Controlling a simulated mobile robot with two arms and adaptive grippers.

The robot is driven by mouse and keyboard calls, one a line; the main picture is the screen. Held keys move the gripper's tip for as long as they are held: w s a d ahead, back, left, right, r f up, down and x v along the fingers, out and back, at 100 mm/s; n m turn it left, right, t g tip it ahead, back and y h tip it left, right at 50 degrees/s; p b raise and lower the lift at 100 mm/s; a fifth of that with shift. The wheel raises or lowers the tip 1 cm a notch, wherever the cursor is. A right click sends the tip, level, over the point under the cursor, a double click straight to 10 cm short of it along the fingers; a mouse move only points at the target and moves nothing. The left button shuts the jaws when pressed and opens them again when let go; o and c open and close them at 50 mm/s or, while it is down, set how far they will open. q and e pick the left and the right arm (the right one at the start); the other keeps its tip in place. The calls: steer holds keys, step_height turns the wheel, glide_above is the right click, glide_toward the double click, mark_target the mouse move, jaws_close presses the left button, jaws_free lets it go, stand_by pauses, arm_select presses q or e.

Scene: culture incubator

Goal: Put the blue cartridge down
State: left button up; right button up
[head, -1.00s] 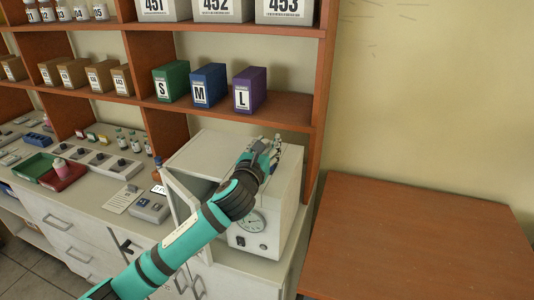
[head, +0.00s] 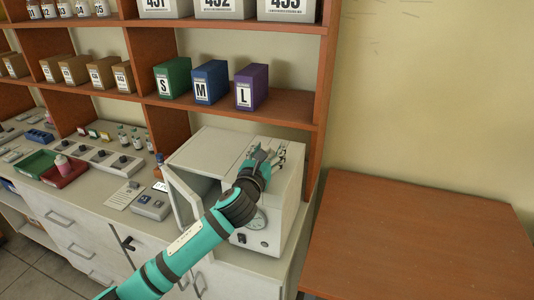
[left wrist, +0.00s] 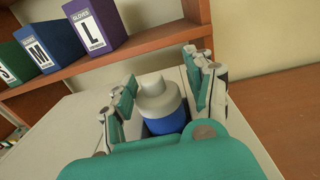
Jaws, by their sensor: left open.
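The blue cartridge (left wrist: 165,118) has a pale grey top and cap and a blue lower body. In the left wrist view it is between the spread fingers of my left gripper (left wrist: 160,82), with visible space on both sides. Its lower end is hidden by my gripper, so I cannot tell how it rests. In the head view my left gripper (head: 267,157) is over the top of the white incubator (head: 215,149). The cartridge cannot be made out there. My right gripper is not in view.
The incubator's door (head: 186,195) stands open on its left side. Behind is a wooden shelf (head: 290,108) with green, blue and purple glove boxes (head: 252,87). A bare brown table (head: 420,240) is at the right. Trays and instruments crowd the counter at the left.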

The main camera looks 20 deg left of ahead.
arm_select(q)
steer(key=shift+s, duration=0.15)
steer(key=s+b, duration=0.2)
steer(key=s, duration=0.9)
steer(key=shift+s, duration=0.35)
steer(key=shift+r, duration=0.1)
stand_by(0.5)
